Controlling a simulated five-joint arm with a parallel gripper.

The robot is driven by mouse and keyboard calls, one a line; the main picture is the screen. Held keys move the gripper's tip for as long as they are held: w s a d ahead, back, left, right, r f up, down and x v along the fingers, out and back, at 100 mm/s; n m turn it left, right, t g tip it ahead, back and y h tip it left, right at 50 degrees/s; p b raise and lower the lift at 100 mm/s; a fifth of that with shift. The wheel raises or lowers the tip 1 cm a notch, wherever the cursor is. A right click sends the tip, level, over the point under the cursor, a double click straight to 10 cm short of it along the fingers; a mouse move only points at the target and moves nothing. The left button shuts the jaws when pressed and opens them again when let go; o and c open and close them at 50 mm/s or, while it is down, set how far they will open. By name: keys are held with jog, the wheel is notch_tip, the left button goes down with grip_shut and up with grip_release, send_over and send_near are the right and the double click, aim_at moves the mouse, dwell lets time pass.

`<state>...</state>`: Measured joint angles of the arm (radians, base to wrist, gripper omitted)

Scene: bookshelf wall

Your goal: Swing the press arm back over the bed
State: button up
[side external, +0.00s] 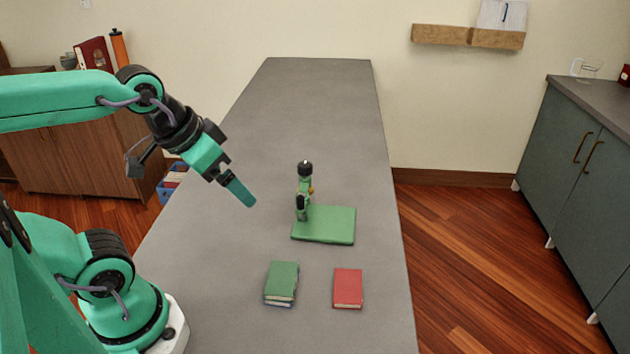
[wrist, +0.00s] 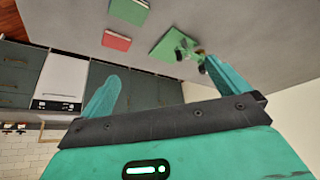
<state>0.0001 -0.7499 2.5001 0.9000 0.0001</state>
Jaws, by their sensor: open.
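A small press stands on the grey table. Its flat green bed (side external: 330,226) is bare over most of its top. The press arm (side external: 304,188), green and black with a dark round knob on top, is at the bed's left edge, clear of the bed's middle. Its exact direction is hard to tell. In the wrist view the bed (wrist: 168,46) and press arm (wrist: 190,48) show beyond one fingertip. My gripper (side external: 248,200) is empty, in the air left of the press, pointing down and right. Its two teal fingers are apart in the wrist view (wrist: 160,72).
A green book (side external: 281,283) and a red book (side external: 348,289) lie on the table (side external: 320,110) in front of the press. The table behind the press is clear. A wooden wall shelf (side external: 468,37) and blue-grey cabinets (side external: 565,150) are well away.

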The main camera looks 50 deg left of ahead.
jog(key=shift+w, duration=0.15)
jog(key=c, duration=0.9)
jog(key=shift+w+r, duration=0.1)
jog(key=shift+w, duration=0.1)
jog(key=c, duration=0.4)
jog(key=shift+w+a, duration=0.1)
jog(key=shift+w, duration=0.2)
jog(key=shift+c, duration=0.3)
jog(key=g, duration=0.5)
send_over(300, 196)
jog(key=f, duration=0.7)
jog(key=shift+s+d+f, duration=0.2)
jog(key=shift+s+f, duration=0.15)
jog(key=shift+w+a+f+g, duration=0.1)
jog(key=shift+w+f+g, duration=0.2)
jog(key=shift+w+f, duration=0.1)
